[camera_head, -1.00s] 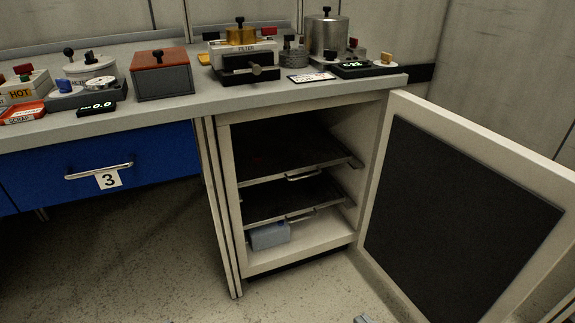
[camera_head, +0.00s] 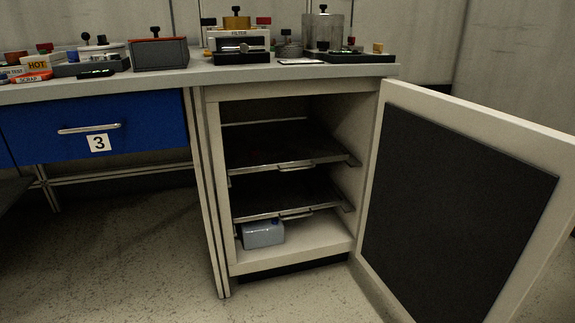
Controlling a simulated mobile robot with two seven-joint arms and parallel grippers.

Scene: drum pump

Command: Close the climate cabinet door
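The climate cabinet (camera_head: 217,180) stands under the right end of the workbench with its front open. Its door (camera_head: 455,200) is swung wide open to the right, hinged at the cabinet's right side, with a dark panel on its inner face. Inside are an upper shelf tray (camera_head: 275,148) and a lower shelf tray (camera_head: 275,197), each with a front handle. A grey-blue box (camera_head: 263,234) sits on the cabinet floor at the left. The door's outer face is hidden. Neither of my grippers is in view.
The workbench top (camera_head: 200,79) carries a filter unit (camera_head: 238,45), a metal pot (camera_head: 326,32), a grey box with a red-brown lid (camera_head: 159,53) and small parts. A blue drawer (camera_head: 95,128) marked 3 is shut. The floor (camera_head: 130,260) before the bench is clear.

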